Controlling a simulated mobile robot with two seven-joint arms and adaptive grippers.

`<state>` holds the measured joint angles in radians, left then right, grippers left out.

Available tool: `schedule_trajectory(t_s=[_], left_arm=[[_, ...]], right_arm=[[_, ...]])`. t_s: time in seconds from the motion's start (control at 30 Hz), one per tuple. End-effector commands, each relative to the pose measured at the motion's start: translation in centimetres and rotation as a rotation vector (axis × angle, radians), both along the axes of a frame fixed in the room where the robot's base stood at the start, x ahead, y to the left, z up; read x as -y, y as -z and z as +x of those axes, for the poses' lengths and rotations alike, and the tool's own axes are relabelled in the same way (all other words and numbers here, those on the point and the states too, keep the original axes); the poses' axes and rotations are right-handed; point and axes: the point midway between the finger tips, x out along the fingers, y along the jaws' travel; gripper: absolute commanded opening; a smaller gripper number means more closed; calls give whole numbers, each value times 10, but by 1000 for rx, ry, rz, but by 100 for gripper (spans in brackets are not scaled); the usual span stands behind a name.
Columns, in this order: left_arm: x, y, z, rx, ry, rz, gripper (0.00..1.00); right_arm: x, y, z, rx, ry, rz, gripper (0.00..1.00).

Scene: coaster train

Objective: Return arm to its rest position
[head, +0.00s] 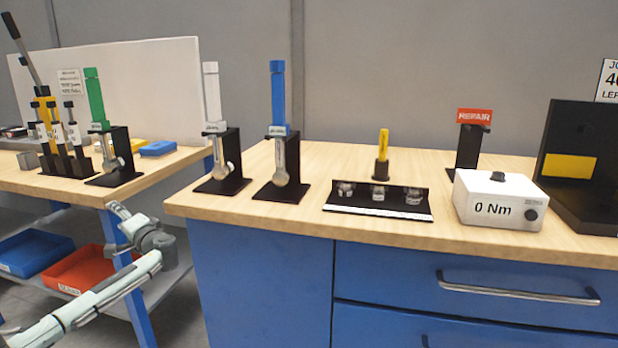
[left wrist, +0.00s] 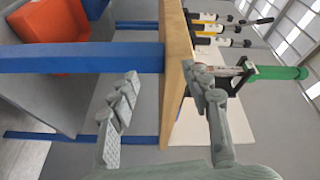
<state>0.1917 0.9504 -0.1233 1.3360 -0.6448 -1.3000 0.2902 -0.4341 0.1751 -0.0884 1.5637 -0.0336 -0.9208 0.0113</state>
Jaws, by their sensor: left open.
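My left arm comes in from the lower left of the head view. Its gripper (head: 113,226) is beside the front of the left table, below the tabletop level in the picture. In the left wrist view the two fingers of the left gripper (left wrist: 165,82) stand wide apart with nothing between them. The table edge and a blue table leg show behind them. The green-handled wrench (head: 95,98) stands in its black holder on that table, apart from the gripper as far as I can tell. It also shows in the left wrist view (left wrist: 277,73). My right gripper is not in view.
The left table (head: 152,177) has a lower shelf with a red bin (head: 82,268) and a blue bin (head: 32,252). The blue-drawer workbench (head: 262,222) carries a white wrench (head: 212,95), a blue wrench (head: 278,95), a black tray (head: 345,208) and a torque tester (head: 500,198).

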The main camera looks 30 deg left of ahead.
Motion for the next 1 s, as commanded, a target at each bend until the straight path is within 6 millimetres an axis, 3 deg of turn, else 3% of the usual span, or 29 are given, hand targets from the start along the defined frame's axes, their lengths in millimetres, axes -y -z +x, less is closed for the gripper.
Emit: schedule_trajectory(t_s=[0.03, 0.1, 0.2, 0.3, 0.5, 0.63, 0.87, 1.0], left_arm=[[9, 40, -5, -78, 52, -58, 48], [23, 92, -12, -174, 125, -146, 48], [47, 158, -31, -296, 218, -267, 48], [71, 210, -54, -388, 293, -375, 48], [116, 285, -103, -520, 400, -552, 48], [145, 323, -137, -581, 454, -658, 48], [228, 393, -166, -497, 421, -854, 48], [299, 436, -186, -442, 398, -1000, 48]], right_arm=[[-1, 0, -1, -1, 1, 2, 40], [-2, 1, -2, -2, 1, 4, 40], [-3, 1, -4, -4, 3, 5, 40], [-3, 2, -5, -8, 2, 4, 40], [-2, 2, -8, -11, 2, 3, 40], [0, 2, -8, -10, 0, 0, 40], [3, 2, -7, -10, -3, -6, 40], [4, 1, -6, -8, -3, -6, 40]])
